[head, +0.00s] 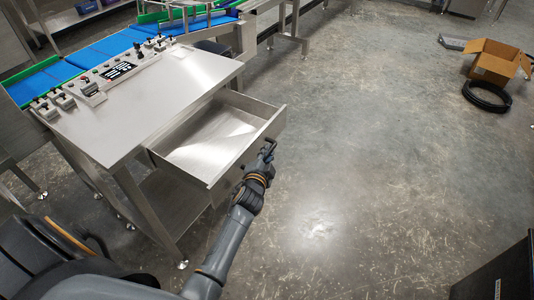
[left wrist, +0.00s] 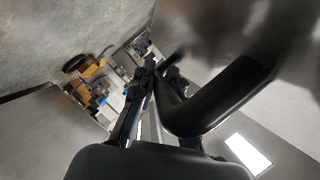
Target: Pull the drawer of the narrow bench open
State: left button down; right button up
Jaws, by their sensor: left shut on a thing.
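The narrow bench (head: 165,90) is a steel table at the left of the head view. Its drawer (head: 262,133) stands pulled out toward the right, showing an empty, bare metal inside. My left gripper (head: 268,152) is at the drawer's front face, shut on the dark handle. In the left wrist view the thick black bent handle (left wrist: 215,100) fills the right middle, and the fingers of the left gripper (left wrist: 155,75) are beside it. Their exact contact is partly hidden. My right gripper is not in view.
A control panel (head: 103,75) with switches sits on the bench top. A blue conveyor (head: 110,45) with green edges runs behind. An open cardboard box (head: 493,68) and a black coil (head: 487,97) lie at far right. The concrete floor right of the drawer is clear.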

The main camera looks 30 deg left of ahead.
pick_arm(q)
jog(key=c, duration=1.3)
grip_release()
jog(key=shift+c, duration=0.2)
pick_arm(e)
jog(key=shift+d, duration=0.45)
pick_arm(q)
jog(key=v, duration=1.2)
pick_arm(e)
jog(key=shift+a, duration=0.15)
